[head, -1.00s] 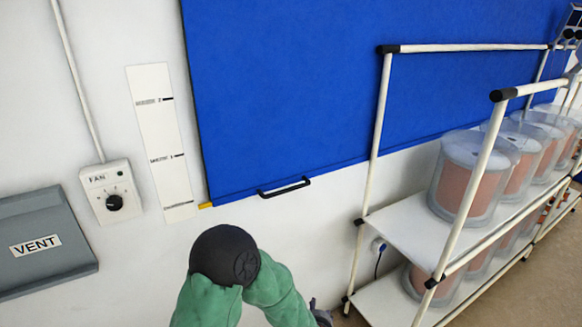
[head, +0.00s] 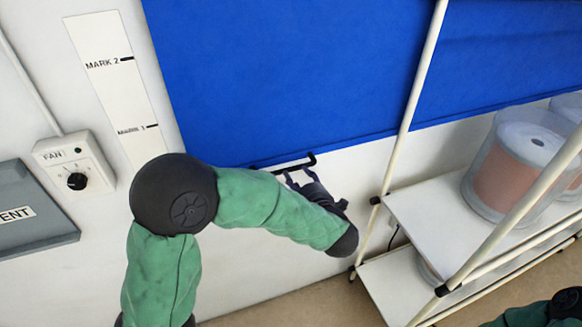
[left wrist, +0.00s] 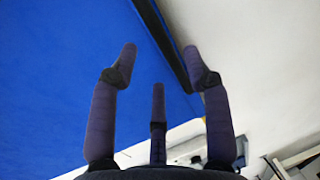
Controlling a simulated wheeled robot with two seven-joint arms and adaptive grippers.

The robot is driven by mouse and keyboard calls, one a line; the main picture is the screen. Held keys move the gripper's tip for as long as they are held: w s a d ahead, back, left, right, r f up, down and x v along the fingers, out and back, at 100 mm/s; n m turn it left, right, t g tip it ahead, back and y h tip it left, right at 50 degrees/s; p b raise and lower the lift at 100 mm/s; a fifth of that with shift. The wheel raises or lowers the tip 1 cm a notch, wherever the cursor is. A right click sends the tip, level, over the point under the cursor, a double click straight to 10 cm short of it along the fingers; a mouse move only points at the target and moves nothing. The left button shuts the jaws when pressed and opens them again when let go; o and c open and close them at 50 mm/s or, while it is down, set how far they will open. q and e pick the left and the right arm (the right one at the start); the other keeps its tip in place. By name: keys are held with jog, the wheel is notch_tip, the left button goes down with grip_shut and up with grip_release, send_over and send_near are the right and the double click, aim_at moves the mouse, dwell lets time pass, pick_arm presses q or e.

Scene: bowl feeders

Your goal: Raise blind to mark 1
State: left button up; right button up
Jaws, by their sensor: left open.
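The blue blind (head: 270,80) hangs on the wall with its lower edge just above my left forearm. A black bar handle (head: 285,166) sits at that edge. The white mark strip (head: 115,85) left of the blind shows MARK 2 and a lower, blurred mark; its lower end is hidden behind my arm. My left gripper (head: 303,180) is open, just below the handle. In the left wrist view its fingers (left wrist: 160,58) are spread, with a dark bar (left wrist: 168,40), likely the handle, running past the right fingertip. Contact cannot be told. My right gripper is not in view.
A white-framed shelf rack (head: 425,205) with clear-walled spools (head: 517,165) stands close right of the handle. A fan switch (head: 75,165) and a grey vent box (head: 30,225) are on the wall at left.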

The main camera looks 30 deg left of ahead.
aim_at(291, 169)
pick_arm(q)
jog(key=x, duration=0.6)
jog(key=shift+w+a+f+b, duration=0.1)
jog(key=shift+w+b, duration=0.1)
jog(key=shift+b, duration=0.2)
grip_shut()
